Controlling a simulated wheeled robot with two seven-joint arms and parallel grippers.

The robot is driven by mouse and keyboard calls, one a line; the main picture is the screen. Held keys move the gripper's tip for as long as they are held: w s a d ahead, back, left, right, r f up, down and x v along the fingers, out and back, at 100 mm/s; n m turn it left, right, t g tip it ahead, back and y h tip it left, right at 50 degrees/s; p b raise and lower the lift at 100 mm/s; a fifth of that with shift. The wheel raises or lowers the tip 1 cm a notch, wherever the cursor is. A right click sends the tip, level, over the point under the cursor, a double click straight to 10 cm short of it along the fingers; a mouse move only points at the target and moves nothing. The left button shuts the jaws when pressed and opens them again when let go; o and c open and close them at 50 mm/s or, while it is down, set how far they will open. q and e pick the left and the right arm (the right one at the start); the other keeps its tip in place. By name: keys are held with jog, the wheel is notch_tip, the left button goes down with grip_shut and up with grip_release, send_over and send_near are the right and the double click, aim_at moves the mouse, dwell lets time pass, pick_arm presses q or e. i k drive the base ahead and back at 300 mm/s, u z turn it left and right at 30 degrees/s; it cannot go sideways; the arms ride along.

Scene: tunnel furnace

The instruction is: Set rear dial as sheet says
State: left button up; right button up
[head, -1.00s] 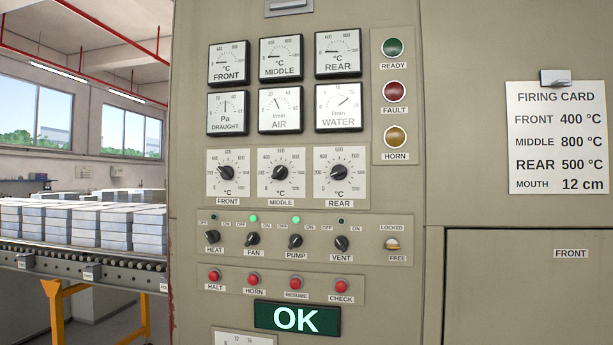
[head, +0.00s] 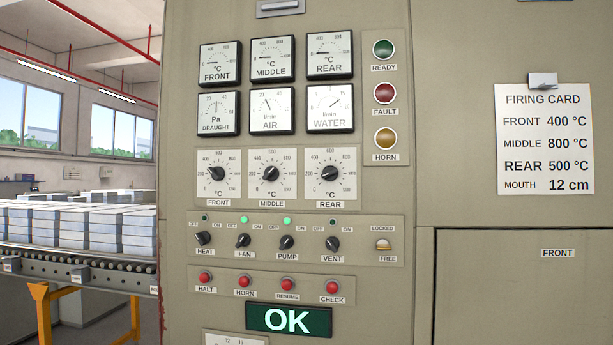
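The rear dial (head: 330,173) is a black knob on a white scale, rightmost in the row of three dials on the beige panel. Its pointer seems to face the left, low part of the scale; the exact value is too small to read. The sheet is a white firing card (head: 545,140) clipped on the right. It reads front 400 °C, middle 800 °C, rear 500 °C and mouth 12 cm. Neither of my grippers is in view.
The front dial (head: 217,173) and middle dial (head: 269,173) sit close to its left. Above are several gauges, including the rear gauge (head: 330,56). Below are switches, red buttons and a green OK display (head: 289,320). A conveyor (head: 80,272) carries pale blocks at left.

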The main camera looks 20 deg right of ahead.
aim_at(331, 174)
jog(key=u, duration=0.7)
jog(key=i, duration=0.35)
jog(key=z, duration=1.3)
